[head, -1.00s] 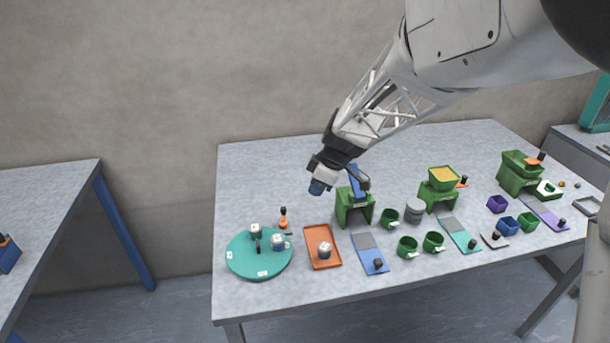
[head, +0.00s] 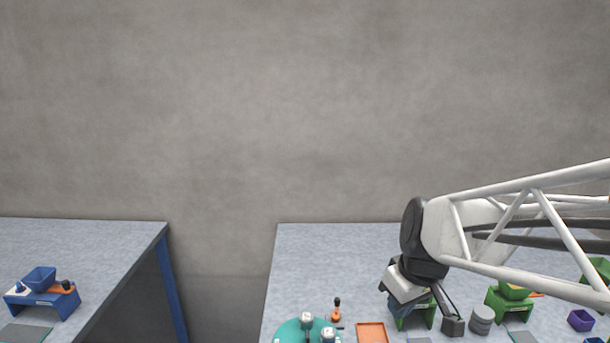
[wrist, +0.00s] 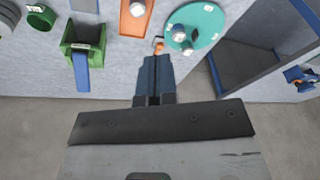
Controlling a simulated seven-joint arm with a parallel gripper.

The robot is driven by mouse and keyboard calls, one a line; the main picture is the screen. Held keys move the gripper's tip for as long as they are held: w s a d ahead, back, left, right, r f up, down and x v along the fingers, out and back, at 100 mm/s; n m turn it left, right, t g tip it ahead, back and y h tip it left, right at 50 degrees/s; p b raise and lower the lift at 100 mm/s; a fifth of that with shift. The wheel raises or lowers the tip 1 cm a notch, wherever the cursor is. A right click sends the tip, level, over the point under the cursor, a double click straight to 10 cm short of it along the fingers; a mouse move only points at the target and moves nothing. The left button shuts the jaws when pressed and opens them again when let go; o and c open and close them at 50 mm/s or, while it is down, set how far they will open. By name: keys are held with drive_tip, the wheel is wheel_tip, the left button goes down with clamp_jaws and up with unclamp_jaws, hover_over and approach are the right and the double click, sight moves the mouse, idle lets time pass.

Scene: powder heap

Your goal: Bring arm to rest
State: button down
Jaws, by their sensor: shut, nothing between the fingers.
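No object is held. The arm reaches in from the right side of the head view. From these views I cannot tell the exact height of the fingertips above the table.
A teal turntable (head: 290,332) with small white-topped items and an orange tray (head: 372,333) are at the table's front. A second green stand (head: 510,300) and grey stacked discs (head: 481,319) are to the right. The left table (head: 90,240) holds a blue stand (head: 45,302).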

drive_tip(key=s+d+r+m+h, duration=0.1)
drive_tip(key=s+m, duration=0.4)
drive_tip(key=s, duration=0.7)
drive_tip(key=shift+s+d+r+m+t+h, duration=0.15)
drive_tip(key=shift+s+r+m+t+h, duration=0.15)
drive_tip(key=shift+m+h, duration=0.1)
